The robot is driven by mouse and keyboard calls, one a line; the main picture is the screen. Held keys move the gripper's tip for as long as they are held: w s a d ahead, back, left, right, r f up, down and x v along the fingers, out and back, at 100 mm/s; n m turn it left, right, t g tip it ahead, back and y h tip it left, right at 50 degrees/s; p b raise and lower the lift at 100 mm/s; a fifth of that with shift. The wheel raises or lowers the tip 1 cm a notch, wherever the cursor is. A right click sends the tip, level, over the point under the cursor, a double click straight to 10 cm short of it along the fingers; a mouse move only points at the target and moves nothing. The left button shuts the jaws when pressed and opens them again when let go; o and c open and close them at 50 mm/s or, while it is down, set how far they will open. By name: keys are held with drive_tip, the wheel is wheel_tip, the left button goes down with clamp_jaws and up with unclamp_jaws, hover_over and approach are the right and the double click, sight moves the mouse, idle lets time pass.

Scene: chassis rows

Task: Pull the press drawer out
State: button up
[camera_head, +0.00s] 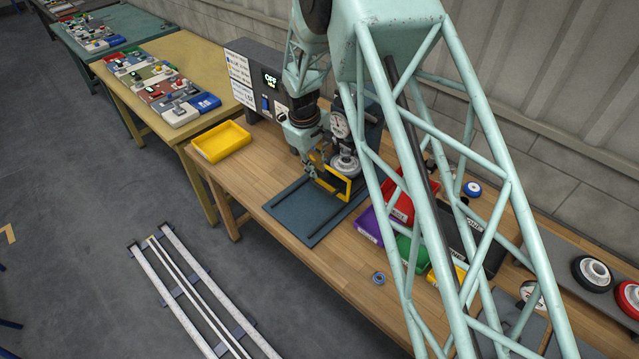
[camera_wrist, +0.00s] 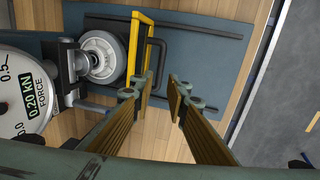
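The press (camera_head: 340,124) stands on the wooden bench with a round dial; in the wrist view its gauge (camera_wrist: 38,100) reads 0.20 kN. The press drawer shows as a yellow front frame (camera_head: 347,190) with a grey wheel (camera_head: 345,163) just behind it. In the wrist view the yellow frame (camera_wrist: 134,50) carries a black bar handle (camera_wrist: 163,60). My gripper (camera_wrist: 166,90) is open, its two fingers apart. The handle's near end lies between the fingertips in the picture; I cannot tell whether they touch it. My gripper (camera_head: 318,163) is beside the drawer front in the head view.
A dark blue plate (camera_head: 310,218) with rails lies clear in front of the drawer. A yellow tray (camera_head: 221,141) and a control box reading OFF (camera_head: 271,81) stand left. Coloured bins (camera_head: 370,224) stand right, partly behind my arm. Floor rails (camera_head: 190,280) run below.

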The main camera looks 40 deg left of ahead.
sight(320, 186)
drive_tip(key=shift+w+f+p, duration=0.2)
drive_tip(key=shift+w+f, duration=0.1)
drive_tip(key=shift+f, duration=1.2)
drive_tip(key=shift+w+f+p, duration=0.2)
drive_tip(key=shift+w+f, duration=0.05)
drive_tip(key=shift+f, duration=1.3)
drive_tip(key=shift+w+f+p, duration=0.2)
drive_tip(key=shift+w+f, duration=0.1)
drive_tip(key=shift+f, duration=1.2)
clamp_jaws()
drive_tip(key=s+b, duration=0.2)
drive_tip(key=s, duration=0.4)
drive_tip(key=s+a+b, duration=0.1)
drive_tip(key=s+b, duration=0.2)
drive_tip(key=s, duration=0.3)
drive_tip(key=s+b, duration=0.2)
drive_tip(key=s, duration=0.5)
drive_tip(key=shift+a+f+b, duration=0.1)
drive_tip(key=shift+a+b, duration=0.15)
drive_tip(key=shift+b, duration=0.05)
drive_tip(key=shift+s, duration=0.2)
